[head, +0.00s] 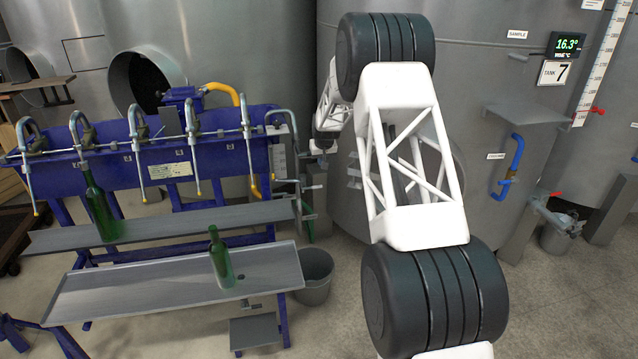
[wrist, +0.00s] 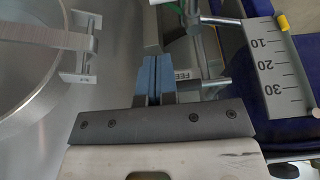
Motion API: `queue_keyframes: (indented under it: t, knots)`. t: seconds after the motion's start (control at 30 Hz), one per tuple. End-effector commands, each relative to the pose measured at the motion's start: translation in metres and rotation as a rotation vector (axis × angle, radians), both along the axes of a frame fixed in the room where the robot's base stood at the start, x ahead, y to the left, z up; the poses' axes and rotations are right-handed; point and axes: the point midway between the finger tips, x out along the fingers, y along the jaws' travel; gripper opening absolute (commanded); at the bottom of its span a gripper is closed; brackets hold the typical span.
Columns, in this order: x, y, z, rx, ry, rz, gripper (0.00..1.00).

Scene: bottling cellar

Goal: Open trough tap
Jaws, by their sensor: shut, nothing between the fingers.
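At the right end of the blue bottle filler (head: 110,160), metal tap parts with a crank-like bar (head: 313,187) stick out. In the wrist view a label reading "FEE", the rest hidden, sits beside metal bars (wrist: 216,83) that appear to be the trough tap; its open or shut state cannot be told. My gripper (wrist: 154,62) is shut and empty, blue finger pads together, just left of the label and partly covering it. Whether it touches the tap cannot be told. In the head view my gripper is largely hidden around the filler's right end.
A level scale (wrist: 278,65) is fixed to the filler, right of the fingers. A tank manway ring (wrist: 40,95) lies to the left. Green bottles stand on the filler's shelf (head: 165,222) and lower tray (head: 150,290). A grey bucket (head: 315,270) stands on the floor below.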

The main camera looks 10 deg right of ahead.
Motion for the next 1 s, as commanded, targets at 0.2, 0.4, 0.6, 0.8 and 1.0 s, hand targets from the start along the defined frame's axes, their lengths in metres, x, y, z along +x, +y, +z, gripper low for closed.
queue_keyframes:
  t: [0.2, 0.4, 0.6, 0.8, 1.0]
  knots:
    - [0.001, 0.000, -0.002, 0.000, 0.000, 0.000, 0.00]
    - [0.001, 0.000, -0.002, 0.000, 0.000, 0.000, 0.00]
    - [0.003, 0.000, -0.005, 0.000, 0.000, 0.000, 0.00]
    - [0.007, 0.000, -0.016, 0.000, 0.000, 0.000, 0.00]
    - [0.014, 0.000, -0.034, 0.000, 0.000, 0.000, 0.00]
